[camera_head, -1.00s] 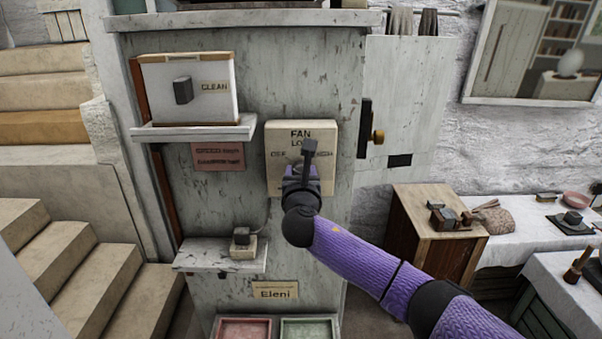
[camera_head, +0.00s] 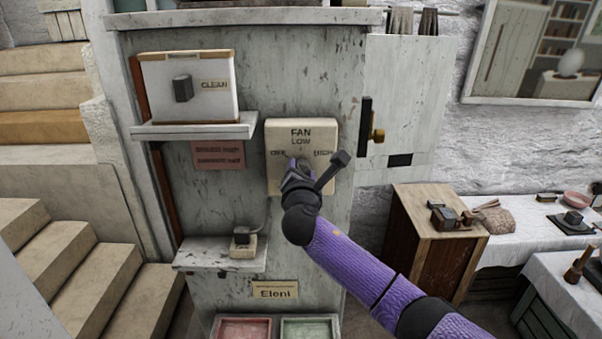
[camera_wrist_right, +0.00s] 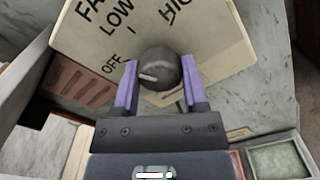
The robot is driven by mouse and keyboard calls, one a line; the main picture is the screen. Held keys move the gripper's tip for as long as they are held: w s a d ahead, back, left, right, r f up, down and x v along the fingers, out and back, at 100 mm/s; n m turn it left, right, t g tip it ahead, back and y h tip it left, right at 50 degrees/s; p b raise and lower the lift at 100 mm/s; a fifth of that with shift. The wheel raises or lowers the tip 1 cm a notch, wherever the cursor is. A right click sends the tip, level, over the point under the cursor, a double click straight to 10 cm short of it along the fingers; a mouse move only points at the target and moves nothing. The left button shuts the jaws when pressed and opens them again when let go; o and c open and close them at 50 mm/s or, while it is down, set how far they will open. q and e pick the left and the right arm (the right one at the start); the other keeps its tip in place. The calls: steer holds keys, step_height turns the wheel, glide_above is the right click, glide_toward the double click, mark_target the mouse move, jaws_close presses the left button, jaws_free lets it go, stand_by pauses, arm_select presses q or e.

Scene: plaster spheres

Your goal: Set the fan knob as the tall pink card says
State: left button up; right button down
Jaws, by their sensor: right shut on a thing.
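The cream fan panel (camera_head: 330,180) is on the grey cabinet front, marked FAN, with OFF at left, LOW at top and HIGH at right. Its round dark knob (camera_wrist_right: 162,66) shows in the wrist view. A pale mark on the knob lies on its OFF side. My right gripper (camera_head: 297,172) is shut on the knob, one purple finger on each side, also seen in the wrist view (camera_wrist_right: 160,85). A dull pink card (camera_head: 218,155), wider than tall, is left of the panel; its two lines are too small to read. My left gripper is out of view.
A shelf (camera_head: 195,131) with a CLEAN board is at upper left. A lower shelf (camera_head: 220,257) holds a small dark block. An Eleni label (camera_head: 275,290) and red and green trays (camera_head: 310,325) are below. A wooden cabinet (camera_head: 420,230) stands to the right.

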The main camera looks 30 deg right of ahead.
steer(key=m+b, duration=0.1)
steer(key=m, duration=0.3)
steer(key=shift+f+m, duration=0.1)
steer(key=shift+m, duration=0.2)
steer(key=m+b, duration=0.1)
steer(key=m, duration=0.2)
steer(key=shift+m, duration=0.4)
steer(key=m+b, duration=0.1)
steer(key=m, duration=0.3)
steer(key=shift+m+b, duration=0.6)
steer(key=shift+m, duration=1.5)
steer(key=shift+c, duration=0.7)
jaws_free()
